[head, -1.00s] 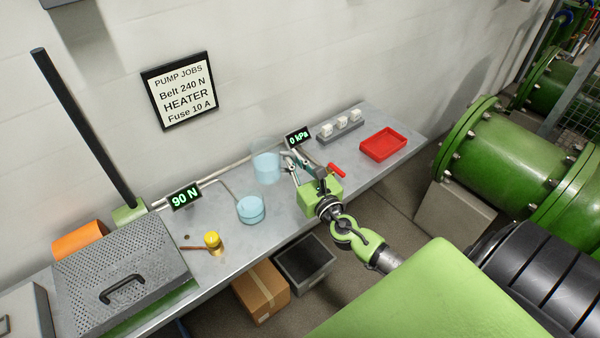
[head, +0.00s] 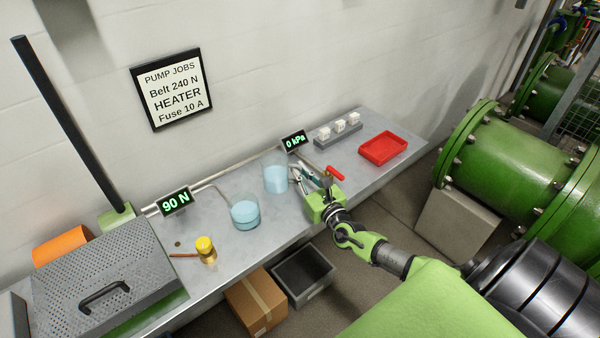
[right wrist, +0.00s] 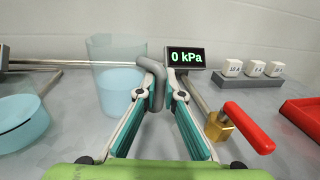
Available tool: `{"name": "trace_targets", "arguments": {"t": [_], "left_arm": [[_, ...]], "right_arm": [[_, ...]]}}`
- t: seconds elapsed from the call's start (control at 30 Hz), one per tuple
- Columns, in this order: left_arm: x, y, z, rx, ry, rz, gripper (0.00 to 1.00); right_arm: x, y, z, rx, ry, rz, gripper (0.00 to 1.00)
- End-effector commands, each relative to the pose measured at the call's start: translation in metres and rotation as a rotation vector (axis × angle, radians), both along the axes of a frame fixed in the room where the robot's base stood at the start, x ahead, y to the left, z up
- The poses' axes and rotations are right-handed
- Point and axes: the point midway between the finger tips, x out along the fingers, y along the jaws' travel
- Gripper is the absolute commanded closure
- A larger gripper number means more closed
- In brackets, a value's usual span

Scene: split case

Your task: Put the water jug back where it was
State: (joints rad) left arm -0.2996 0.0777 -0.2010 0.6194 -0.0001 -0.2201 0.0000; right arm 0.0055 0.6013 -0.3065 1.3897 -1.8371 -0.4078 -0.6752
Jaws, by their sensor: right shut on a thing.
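The water jug (head: 276,181) is a clear, tall vessel partly filled with pale blue water. It is upright over the back part of the bench, left of the 0 kPa display. My right gripper (head: 304,179) is to its right and shut on its grey handle. The right wrist view shows the fingertips (right wrist: 155,100) around this handle, with the jug (right wrist: 118,88) to the left. I cannot tell whether the jug's base touches the bench. My left gripper is not in view.
A round dish of blue water (head: 245,214) stands left of the jug. The 0 kPa display (head: 294,141) is behind, and a brass valve with a red handle (right wrist: 247,128) is right of the fingers. A red tray (head: 383,148) lies at the bench's right end.

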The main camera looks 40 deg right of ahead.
Motion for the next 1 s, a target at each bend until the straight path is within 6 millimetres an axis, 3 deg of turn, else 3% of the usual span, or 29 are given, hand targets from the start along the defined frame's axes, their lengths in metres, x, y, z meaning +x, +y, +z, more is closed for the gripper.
{"name": "trace_targets", "arguments": {"t": [0.23, 0.3, 0.33, 0.77, 1.0], "left_arm": [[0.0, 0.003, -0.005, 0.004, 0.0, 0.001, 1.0], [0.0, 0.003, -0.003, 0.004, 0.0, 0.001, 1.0], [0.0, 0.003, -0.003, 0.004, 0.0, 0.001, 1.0], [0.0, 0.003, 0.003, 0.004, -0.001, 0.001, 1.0], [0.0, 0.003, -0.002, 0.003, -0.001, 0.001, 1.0]], "right_arm": [[0.0, 0.0, -0.003, 0.001, -0.003, -0.001, 1.0], [0.0, 0.0, -0.003, 0.0, 0.0, 0.0, 0.77], [0.0, 0.0, -0.003, 0.0, 0.001, 0.0, 0.75], [-0.001, 0.0, 0.002, 0.0, 0.001, 0.0, 0.75], [-0.041, 0.005, -0.002, 0.0, 0.004, 0.003, 0.75]]}}
